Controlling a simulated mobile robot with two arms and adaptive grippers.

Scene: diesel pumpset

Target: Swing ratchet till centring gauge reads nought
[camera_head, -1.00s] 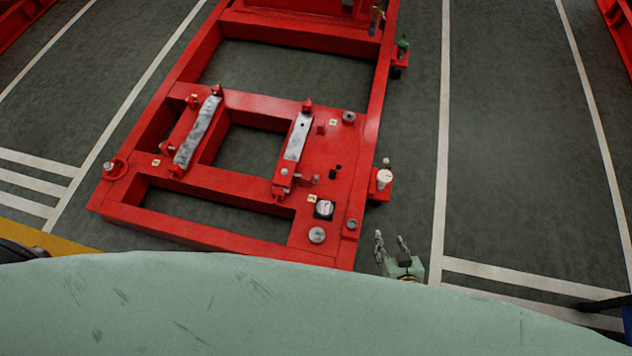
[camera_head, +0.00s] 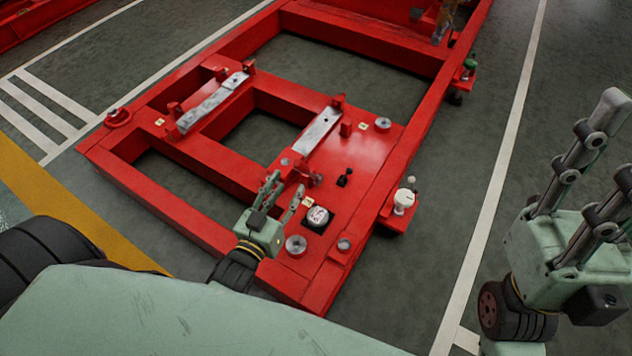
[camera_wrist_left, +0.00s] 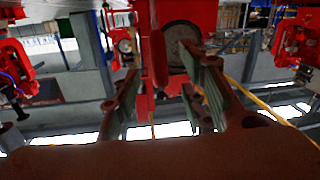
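My left gripper (camera_head: 284,188) is over the near part of the red frame, its fingers apart beside a small red-and-grey fitting (camera_head: 304,177). I cannot tell whether it touches the fitting. A white-faced dial in a dark square mount (camera_head: 318,217) sits just right of the fingers; another white round dial (camera_head: 404,198) stands on a side bracket. Neither reading is legible, and I cannot tell which is the centring gauge or ratchet. In the left wrist view, the open fingers (camera_wrist_left: 163,75) have red parts beyond them.
The red frame (camera_head: 280,92) carries two grey bars (camera_head: 318,131) (camera_head: 212,103), a small black fitting (camera_head: 344,178) and round grey pads (camera_head: 296,244). A green-topped item (camera_head: 470,66) is on the far side bracket. Open floor (camera_head: 470,150) lies right of the frame.

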